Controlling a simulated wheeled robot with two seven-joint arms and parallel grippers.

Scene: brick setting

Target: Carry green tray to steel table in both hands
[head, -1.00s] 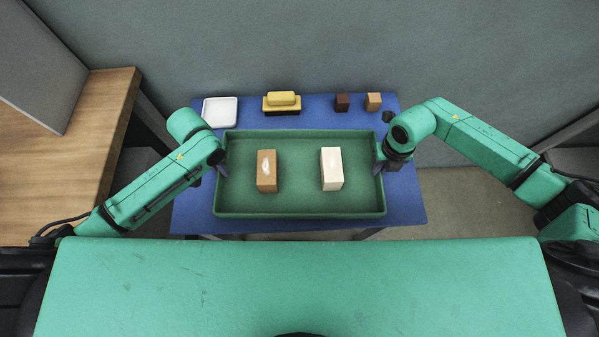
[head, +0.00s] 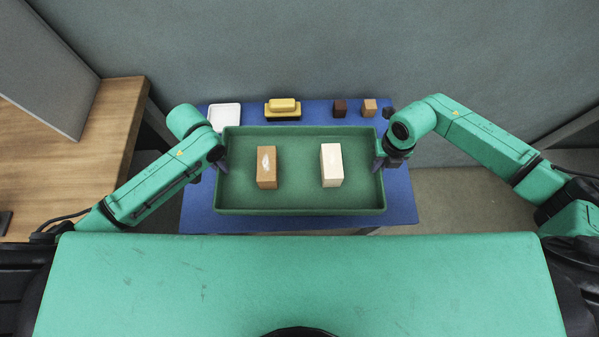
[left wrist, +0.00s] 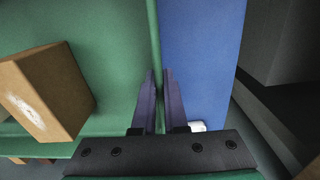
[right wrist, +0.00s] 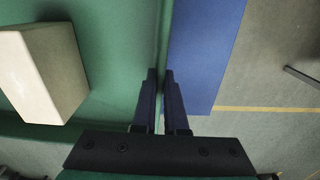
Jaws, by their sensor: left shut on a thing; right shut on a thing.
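The green tray (head: 300,200) is in the middle of the head view, over a blue-topped table. It holds a brown brick (head: 267,170) with a pale mark on its left and a cream brick (head: 332,168) on its right. My left gripper (head: 222,166) is shut on the tray's left wall, which shows between its fingers in the left wrist view (left wrist: 159,85). My right gripper (head: 379,165) is shut on the right wall, as the right wrist view (right wrist: 160,85) also shows. No steel table is clearly recognisable.
The blue table (head: 197,213) carries a white dish (head: 224,117), a yellow-topped brush-like block (head: 283,109) and several small cubes along its back. A wooden table (head: 105,130) with a grey panel (head: 40,65) stands at left. A grey wall is behind.

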